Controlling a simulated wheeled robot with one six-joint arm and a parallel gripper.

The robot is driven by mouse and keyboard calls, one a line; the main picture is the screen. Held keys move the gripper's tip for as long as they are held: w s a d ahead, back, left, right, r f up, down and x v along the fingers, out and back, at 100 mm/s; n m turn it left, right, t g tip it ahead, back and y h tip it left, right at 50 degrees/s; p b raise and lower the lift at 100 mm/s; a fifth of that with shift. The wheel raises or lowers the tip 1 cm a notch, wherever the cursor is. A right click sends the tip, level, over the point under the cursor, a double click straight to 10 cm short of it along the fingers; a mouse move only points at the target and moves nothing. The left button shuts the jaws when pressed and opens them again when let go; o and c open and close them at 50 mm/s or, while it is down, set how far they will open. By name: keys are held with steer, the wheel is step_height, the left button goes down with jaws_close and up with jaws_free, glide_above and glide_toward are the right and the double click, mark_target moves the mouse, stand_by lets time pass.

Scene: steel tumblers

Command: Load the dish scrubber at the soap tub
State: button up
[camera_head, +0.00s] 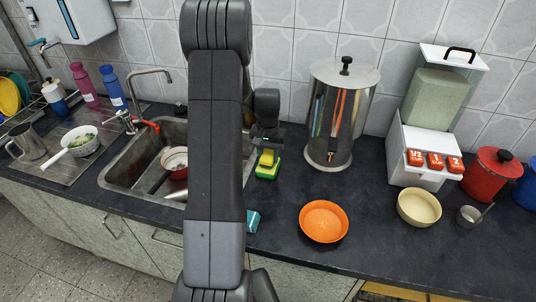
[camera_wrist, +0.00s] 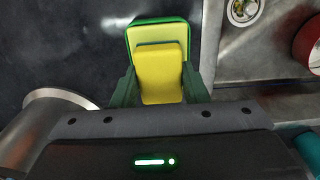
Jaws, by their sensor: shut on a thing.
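My gripper (camera_head: 267,142) is shut on the dish scrubber (camera_head: 267,157), a yellow block with a green edge, and points down above the counter right of the sink. In the wrist view, my gripper (camera_wrist: 160,88) has its two fingers on either side of the scrubber (camera_wrist: 161,72). The soap tub (camera_head: 266,174), green with yellow inside, stands on the counter directly below. Its green rim (camera_wrist: 134,32) shows behind the scrubber in the wrist view. I cannot tell whether the scrubber touches the tub's contents.
The sink (camera_head: 125,183) with a red-and-white bowl (camera_head: 174,160) lies to the left. A steel urn (camera_head: 345,110) stands close on the right. An orange bowl (camera_head: 323,222), cream bowl (camera_head: 419,208) and white dispenser (camera_head: 420,150) are further right. A teal item (camera_head: 253,221) lies near the front edge.

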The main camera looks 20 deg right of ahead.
mark_target(268, 155)
steer(key=shift+f+b, duration=0.55)
steer(key=shift+f, duration=0.05)
stand_by(1.6)
steer(key=shift+r+p, duration=2.1)
steer(key=shift+r, duration=1.5)
steer(key=shift+f, duration=0.1)
